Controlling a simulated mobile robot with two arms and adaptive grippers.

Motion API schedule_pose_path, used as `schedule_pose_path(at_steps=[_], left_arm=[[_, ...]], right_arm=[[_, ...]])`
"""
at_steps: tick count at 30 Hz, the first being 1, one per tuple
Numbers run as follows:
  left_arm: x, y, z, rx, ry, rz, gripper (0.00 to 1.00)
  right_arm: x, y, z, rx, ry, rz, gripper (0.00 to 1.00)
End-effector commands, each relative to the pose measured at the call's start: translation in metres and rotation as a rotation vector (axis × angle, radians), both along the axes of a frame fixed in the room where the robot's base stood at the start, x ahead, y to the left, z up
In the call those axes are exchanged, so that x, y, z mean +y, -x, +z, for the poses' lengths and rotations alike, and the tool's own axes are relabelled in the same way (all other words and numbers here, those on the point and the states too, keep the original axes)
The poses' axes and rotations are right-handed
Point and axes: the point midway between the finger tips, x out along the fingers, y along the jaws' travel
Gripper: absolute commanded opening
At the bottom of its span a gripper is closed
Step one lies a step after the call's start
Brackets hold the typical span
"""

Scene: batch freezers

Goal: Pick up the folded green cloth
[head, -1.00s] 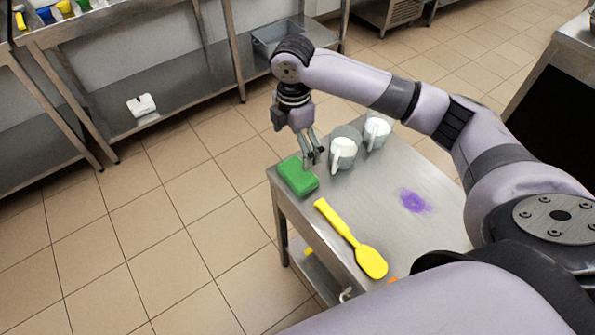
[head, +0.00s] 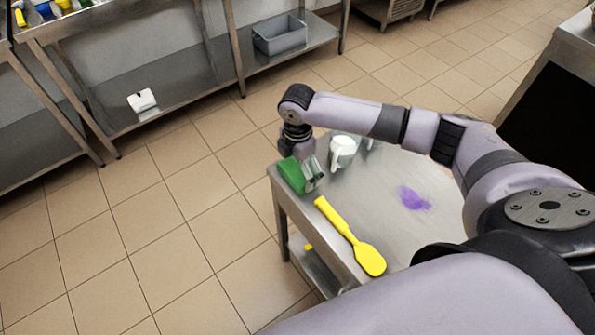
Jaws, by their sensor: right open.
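The folded green cloth (head: 290,174) lies at the far left corner of the steel table (head: 375,195). My right gripper (head: 311,182) is lowered at the cloth's right side, pointing down, with its fingers open. The fingers cover part of the cloth's right end, and I cannot tell whether they touch it. My left gripper is not in view.
A white jug (head: 342,151) stands close to the right of my gripper; a second one is mostly hidden behind my arm. A yellow spatula (head: 350,238) lies along the front left edge. A purple stain (head: 414,199) marks the tabletop.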

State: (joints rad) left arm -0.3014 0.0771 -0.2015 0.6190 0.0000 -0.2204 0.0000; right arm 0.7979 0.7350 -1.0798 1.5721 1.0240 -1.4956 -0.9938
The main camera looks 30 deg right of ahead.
Motion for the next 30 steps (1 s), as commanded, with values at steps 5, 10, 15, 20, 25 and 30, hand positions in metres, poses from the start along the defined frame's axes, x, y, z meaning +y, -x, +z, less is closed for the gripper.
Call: schedule_pose_path(at_steps=[5,10,15,20,25,30], left_arm=[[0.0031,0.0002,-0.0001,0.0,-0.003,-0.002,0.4],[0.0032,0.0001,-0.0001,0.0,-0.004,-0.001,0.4],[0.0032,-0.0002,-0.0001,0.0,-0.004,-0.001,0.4],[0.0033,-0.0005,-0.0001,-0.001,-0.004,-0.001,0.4],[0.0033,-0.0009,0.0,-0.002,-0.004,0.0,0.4],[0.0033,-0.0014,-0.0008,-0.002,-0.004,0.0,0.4]], right_arm=[[-0.0001,0.0,0.0003,0.0,0.0,0.0,0.93],[-0.0002,0.0,0.0004,0.0,0.0,0.0,0.81],[-0.0002,0.0001,0.0005,0.0,0.0,0.0,0.7],[-0.0002,0.0,0.0007,0.0,0.0,0.0,0.64],[-0.0003,-0.0001,0.0012,0.0,0.0,0.0,0.64],[-0.0002,-0.0006,0.0088,-0.001,0.001,0.0,0.64]])
